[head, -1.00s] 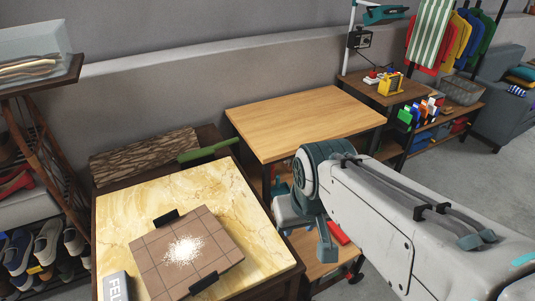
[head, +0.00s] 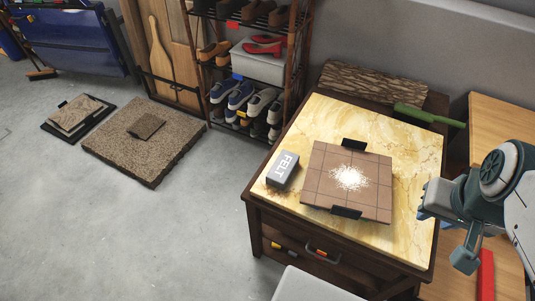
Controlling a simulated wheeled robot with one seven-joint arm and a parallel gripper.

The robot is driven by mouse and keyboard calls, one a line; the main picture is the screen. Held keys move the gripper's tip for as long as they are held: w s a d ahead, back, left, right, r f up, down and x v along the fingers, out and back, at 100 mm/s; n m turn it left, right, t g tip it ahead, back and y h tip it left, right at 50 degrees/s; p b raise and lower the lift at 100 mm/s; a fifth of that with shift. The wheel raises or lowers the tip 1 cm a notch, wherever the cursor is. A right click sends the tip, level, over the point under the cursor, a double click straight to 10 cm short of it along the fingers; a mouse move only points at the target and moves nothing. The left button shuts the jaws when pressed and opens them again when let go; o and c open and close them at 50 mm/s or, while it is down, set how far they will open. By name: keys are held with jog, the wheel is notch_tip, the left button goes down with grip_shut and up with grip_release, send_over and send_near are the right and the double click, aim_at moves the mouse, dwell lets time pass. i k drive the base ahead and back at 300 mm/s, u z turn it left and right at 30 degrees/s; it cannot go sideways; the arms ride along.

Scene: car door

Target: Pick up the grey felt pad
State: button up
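The grey felt pad (head: 281,170) is a small block with "FELT" in white letters on its top face. It lies on the yellow marble-look top of a dark wooden cabinet (head: 412,150), near the left edge. A brown tiled board (head: 325,180) with a patch of white grains and two black clips lies just right of it. My gripper (head: 444,238) is at the cabinet's right edge, on the far side of the tiled board from the pad. Its two fingers are apart with nothing visible between them.
A green-handled tool (head: 428,114) and a bark-textured slab (head: 372,84) are behind the marble top. A shoe rack (head: 300,60) stands at the back left. A light wooden table (head: 500,130) is on the right.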

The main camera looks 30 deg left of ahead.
aim_at(280, 174)
jog(key=u, duration=1.2)
